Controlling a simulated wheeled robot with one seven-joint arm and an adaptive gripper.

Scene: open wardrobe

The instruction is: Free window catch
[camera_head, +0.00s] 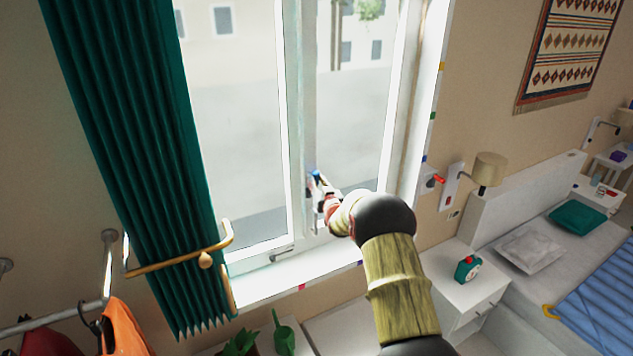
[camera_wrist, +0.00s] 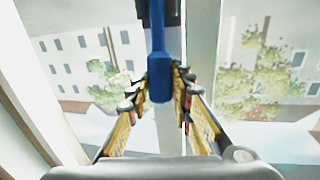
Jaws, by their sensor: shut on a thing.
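The window (camera_head: 345,110) has white frames, and its panes look out on pale buildings. My gripper (camera_head: 318,180) is at the middle upright of the window, low down. In the wrist view, my gripper (camera_wrist: 163,90) has its fingers on both sides of a blue catch handle (camera_wrist: 159,78) and is shut on it. The handle stands upright in that view, along a dark plate on the frame. In the head view only a small bit of the blue handle (camera_head: 316,174) shows; my gripper hides the rest. A metal stay (camera_head: 282,256) lies at the sill.
A green curtain (camera_head: 130,130) hangs at left, with a brass holdback (camera_head: 185,258) jutting out. A wall lamp (camera_head: 488,170) and a white bedside cabinet (camera_head: 460,290) with a green clock (camera_head: 467,268) stand at right. The sill (camera_head: 250,285) is mostly clear.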

